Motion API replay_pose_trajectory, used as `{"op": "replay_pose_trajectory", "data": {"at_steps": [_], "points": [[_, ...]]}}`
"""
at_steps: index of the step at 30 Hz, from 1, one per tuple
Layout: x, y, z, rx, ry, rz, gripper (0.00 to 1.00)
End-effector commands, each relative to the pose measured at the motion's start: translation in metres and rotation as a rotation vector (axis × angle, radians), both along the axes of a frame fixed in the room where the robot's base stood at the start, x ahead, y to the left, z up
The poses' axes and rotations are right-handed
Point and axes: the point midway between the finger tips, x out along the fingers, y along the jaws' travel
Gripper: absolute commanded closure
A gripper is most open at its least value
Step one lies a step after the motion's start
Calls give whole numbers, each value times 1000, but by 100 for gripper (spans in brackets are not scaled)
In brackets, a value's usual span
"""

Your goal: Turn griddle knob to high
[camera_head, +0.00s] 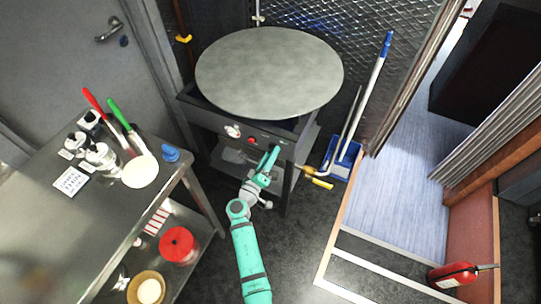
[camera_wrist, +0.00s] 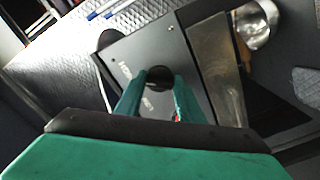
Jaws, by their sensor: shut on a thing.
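The griddle (camera_head: 270,70) is a large round grey plate on a dark stand with a front control panel. The knob (camera_wrist: 159,73) is black and round and sits on the dark panel (camera_wrist: 185,75) in the wrist view, with small white markings beside it too blurred to read. My gripper (camera_head: 272,155) reaches the right part of the panel in the head view. Its two green fingers (camera_wrist: 160,88) are shut on the knob, one on each side. The knob is hidden behind my gripper in the head view, and I cannot tell its turn setting.
A steel table (camera_head: 95,235) with bottles and utensils stands at left. A fire extinguisher (camera_head: 455,275) lies lower right.

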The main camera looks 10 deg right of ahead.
Motion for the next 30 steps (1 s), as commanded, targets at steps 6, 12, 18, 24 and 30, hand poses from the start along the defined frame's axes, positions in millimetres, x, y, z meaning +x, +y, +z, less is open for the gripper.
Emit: {"op": "replay_pose_trajectory", "data": {"at_steps": [6,12,18,24,30], "points": [[1,-5,2,17,-15,-8,88],[1,-5,2,18,-15,-8,88],[1,-5,2,17,-15,-8,47],[1,-3,1,16,-12,-4,47],[-6,3,0,15,-10,-2,47]]}}
